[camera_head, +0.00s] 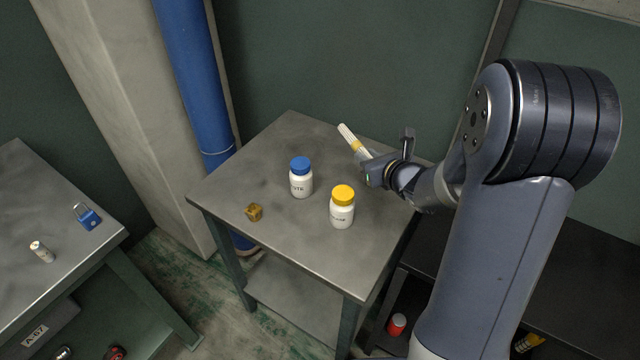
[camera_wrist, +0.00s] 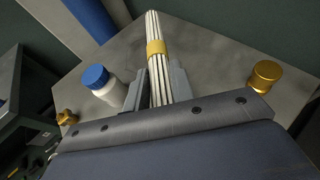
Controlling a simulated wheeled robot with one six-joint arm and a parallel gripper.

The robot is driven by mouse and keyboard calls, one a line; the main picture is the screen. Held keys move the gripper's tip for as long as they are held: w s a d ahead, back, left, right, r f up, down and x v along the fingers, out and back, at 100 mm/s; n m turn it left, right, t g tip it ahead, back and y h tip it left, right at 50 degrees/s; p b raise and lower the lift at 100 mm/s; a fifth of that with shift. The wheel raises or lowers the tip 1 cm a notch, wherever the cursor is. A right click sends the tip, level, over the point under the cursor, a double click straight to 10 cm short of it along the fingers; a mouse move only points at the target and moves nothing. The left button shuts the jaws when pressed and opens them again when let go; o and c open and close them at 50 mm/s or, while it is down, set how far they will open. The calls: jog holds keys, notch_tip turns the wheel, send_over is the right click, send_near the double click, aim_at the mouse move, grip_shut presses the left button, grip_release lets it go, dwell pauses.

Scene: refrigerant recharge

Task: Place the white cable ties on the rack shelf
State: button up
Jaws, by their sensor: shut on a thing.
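The white cable ties (camera_head: 349,137) are a thin bundle with a yellow band. My gripper (camera_head: 368,166) is shut on them and holds them over the far right part of the grey metal table (camera_head: 275,145). In the wrist view the bundle (camera_wrist: 154,58) stands out between the two fingers (camera_wrist: 154,85), its far end pointing away from me. I cannot tell if the bundle touches the table. A lower shelf (camera_head: 290,305) shows under this table; I cannot tell whether it is the rack shelf.
A blue-capped white bottle (camera_head: 301,180), a yellow-capped white bottle (camera_head: 342,210) and a small brass piece (camera_head: 254,212) stand on the table. A second table (camera_head: 60,215) at left holds a blue padlock (camera_head: 87,216) and a small white cylinder (camera_head: 41,252). A blue pipe (camera_head: 195,80) rises behind.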

jog(key=n+g+y+b, duration=0.2)
jog(key=b, duration=0.3)
send_over(348, 181)
notch_tip(348, 181, down, 3)
jog(key=shift+r, duration=0.15)
notch_tip(348, 181, down, 10)
jog(key=shift+r+b, duration=0.2)
jog(key=shift+b, duration=0.4)
jog(key=shift+f, duration=0.2)
jog(key=o, duration=1)
jog(key=shift+r, duration=0.1)
